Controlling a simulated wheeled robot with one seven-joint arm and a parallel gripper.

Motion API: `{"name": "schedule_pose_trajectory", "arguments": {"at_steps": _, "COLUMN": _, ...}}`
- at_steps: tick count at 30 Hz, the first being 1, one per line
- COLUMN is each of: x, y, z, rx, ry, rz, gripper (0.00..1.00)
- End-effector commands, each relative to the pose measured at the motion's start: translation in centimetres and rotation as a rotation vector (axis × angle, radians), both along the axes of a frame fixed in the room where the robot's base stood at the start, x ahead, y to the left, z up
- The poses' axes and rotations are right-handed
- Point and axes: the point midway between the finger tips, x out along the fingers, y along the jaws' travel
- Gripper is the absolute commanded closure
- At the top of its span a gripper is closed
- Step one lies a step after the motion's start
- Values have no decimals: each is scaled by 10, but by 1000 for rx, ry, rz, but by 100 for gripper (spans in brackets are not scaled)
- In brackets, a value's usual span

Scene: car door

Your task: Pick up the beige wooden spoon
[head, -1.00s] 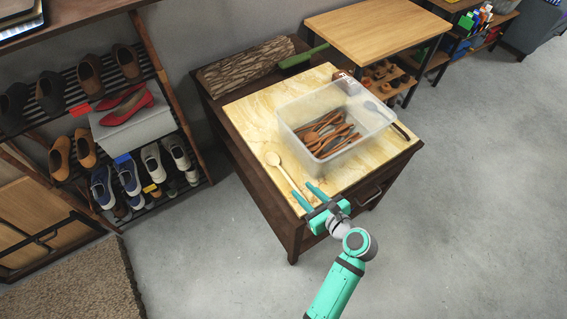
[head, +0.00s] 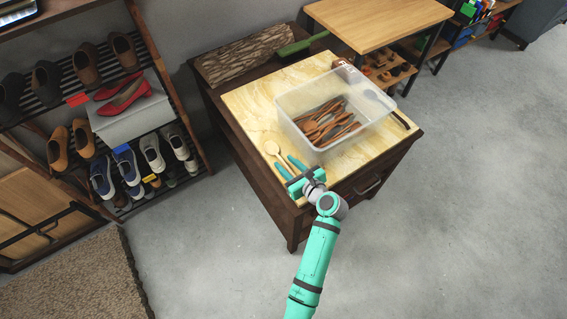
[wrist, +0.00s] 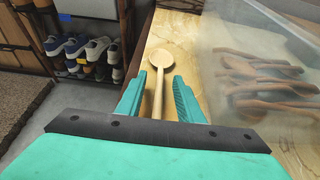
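The beige wooden spoon (head: 273,149) lies on the light wooden board near its left front edge. Its bowl points away from me and its handle runs toward my gripper (head: 288,166). In the wrist view my gripper (wrist: 158,97) is open, with one teal finger on each side of the spoon's handle (wrist: 158,97). The spoon's bowl (wrist: 157,62) lies beyond the fingertips. The near end of the handle is hidden behind the gripper's body.
A clear plastic bin (head: 335,118) with several brown wooden utensils (head: 322,122) stands close to the right of the spoon. A log (head: 245,54) lies at the back of the cabinet (head: 250,178). Shoe shelves (head: 120,130) stand to the left. The floor on the right is clear.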

Motion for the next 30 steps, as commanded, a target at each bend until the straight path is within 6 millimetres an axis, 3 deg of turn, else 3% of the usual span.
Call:
{"name": "schedule_pose_trajectory", "arguments": {"at_steps": 7, "x": 2, "y": 1, "z": -1, "rx": 0, "ry": 0, "rz": -1, "gripper": 66}}
{"name": "schedule_pose_trajectory", "arguments": {"at_steps": 12, "x": 1, "y": 1, "z": -1, "rx": 0, "ry": 0, "rz": -1, "gripper": 100}}
{"name": "schedule_pose_trajectory", "arguments": {"at_steps": 23, "x": 2, "y": -2, "z": 1, "rx": 0, "ry": 0, "rz": -5, "gripper": 100}}
{"name": "schedule_pose_trajectory", "arguments": {"at_steps": 30, "x": 2, "y": -2, "z": 20, "rx": -1, "ry": -4, "rz": -5, "gripper": 100}}
